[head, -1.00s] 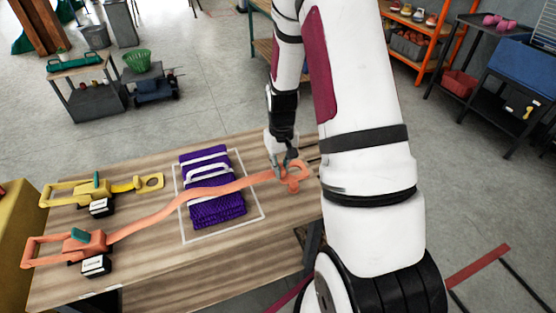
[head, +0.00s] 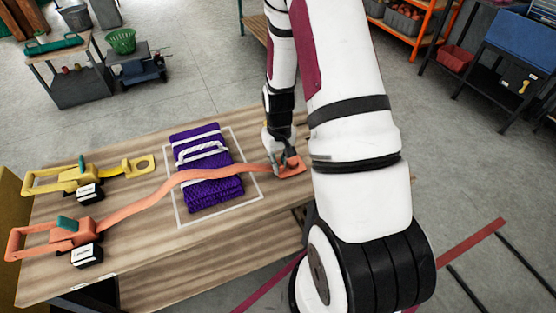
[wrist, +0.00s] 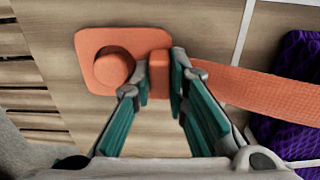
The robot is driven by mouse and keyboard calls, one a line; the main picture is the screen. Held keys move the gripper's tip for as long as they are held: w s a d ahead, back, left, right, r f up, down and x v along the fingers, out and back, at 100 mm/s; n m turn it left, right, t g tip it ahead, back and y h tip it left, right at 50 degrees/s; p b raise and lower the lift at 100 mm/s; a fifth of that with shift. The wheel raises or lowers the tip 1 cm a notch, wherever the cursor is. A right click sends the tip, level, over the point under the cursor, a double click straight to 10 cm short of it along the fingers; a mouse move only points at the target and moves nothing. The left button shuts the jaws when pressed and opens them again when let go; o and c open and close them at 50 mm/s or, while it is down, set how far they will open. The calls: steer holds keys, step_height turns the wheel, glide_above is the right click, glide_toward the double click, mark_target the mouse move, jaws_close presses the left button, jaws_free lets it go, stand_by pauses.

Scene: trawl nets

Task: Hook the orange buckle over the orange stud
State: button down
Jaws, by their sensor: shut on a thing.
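The orange buckle (wrist: 150,38) is a flat plate with a raised block, at the end of the orange strap. My gripper (wrist: 159,72) is shut on that block, one finger on each side. The round orange stud (wrist: 111,69) shows inside the plate's outline, left of the fingers, and the plate appears to lie around it. I cannot tell whether the plate is fully down. In the head view the buckle (head: 292,167) is at the table's right end, under my gripper (head: 279,165), and the stud cannot be made out.
The orange strap (head: 150,203) runs left over the folded purple net (head: 215,190) to an orange ratchet (head: 72,232). A yellow ratchet and strap (head: 85,180) lie behind it. A white outline frames the net. The wooden table (head: 150,250) is bare in front.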

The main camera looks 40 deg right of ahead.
steer(key=c, duration=1.5)
jaws_free()
step_height(320, 180, up, 12)
steer(key=shift+r, duration=0.1)
